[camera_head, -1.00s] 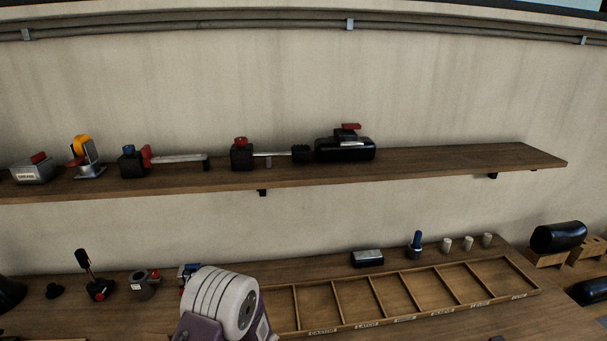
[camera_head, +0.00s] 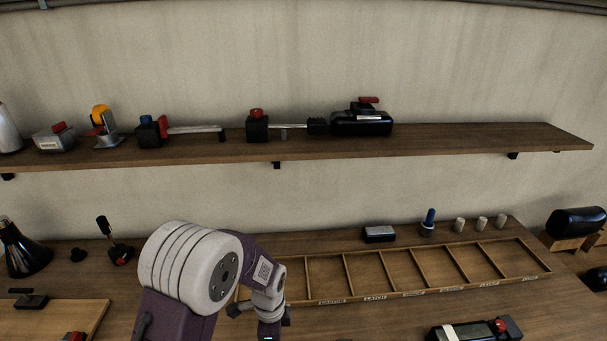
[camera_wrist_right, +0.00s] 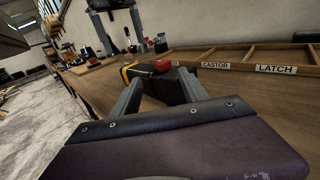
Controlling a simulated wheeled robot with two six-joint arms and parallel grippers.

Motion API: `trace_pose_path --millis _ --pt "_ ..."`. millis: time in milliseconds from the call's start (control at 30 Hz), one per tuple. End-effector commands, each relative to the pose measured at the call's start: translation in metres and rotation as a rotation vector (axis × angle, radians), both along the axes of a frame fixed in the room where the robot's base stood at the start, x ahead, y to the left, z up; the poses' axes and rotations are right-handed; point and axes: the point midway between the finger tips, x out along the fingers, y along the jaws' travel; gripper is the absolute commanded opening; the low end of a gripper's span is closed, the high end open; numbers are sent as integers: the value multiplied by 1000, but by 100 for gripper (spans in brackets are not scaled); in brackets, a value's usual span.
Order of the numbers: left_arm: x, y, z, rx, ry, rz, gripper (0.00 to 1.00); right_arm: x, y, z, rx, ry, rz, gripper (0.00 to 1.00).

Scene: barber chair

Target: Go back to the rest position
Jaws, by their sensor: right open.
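In the right wrist view, my right gripper (camera_wrist_right: 160,77) has its two grey fingers apart. A black and yellow item with a red knob (camera_wrist_right: 162,65) shows beyond the fingertips, and I see nothing clamped between them. In the head view, one of my arms rises from the bottom, left of centre, with a white ringed joint and a purple link. Its end hangs down over the bench at the left end of the wooden tray and hides part of it. My left gripper is not seen.
The long divided tray (camera_head: 430,291) looks empty; its labels include CASTOR and LATCH. A wall shelf (camera_head: 450,140) holds several tools. A black device (camera_head: 475,330) lies at the front right of the bench. A dark cone (camera_head: 22,250) and a joystick (camera_head: 118,250) stand at the left.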

Motion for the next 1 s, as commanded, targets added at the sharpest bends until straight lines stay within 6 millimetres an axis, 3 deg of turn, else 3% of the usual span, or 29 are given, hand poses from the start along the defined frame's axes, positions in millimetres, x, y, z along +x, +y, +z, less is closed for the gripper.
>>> trace_pose_path --millis 133,267,400,533,633,733,900,1000 --pt "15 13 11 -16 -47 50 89 15 4 8 -136 -75 180 52" --pt "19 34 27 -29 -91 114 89 32 22 47 -313 -240 454 52" --pt "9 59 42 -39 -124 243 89 11 60 87 -519 -432 857 52" --pt "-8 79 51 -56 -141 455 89 -26 74 106 -758 -589 1231 52" --pt "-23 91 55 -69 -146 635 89 -45 67 111 -964 -693 1449 52" --pt "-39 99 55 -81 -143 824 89 -50 50 113 -1189 -786 1596 52" --pt "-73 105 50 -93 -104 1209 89 -31 2 116 -1611 -868 1692 52" --pt "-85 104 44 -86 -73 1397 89 -19 -17 108 -1729 -847 1695 52"
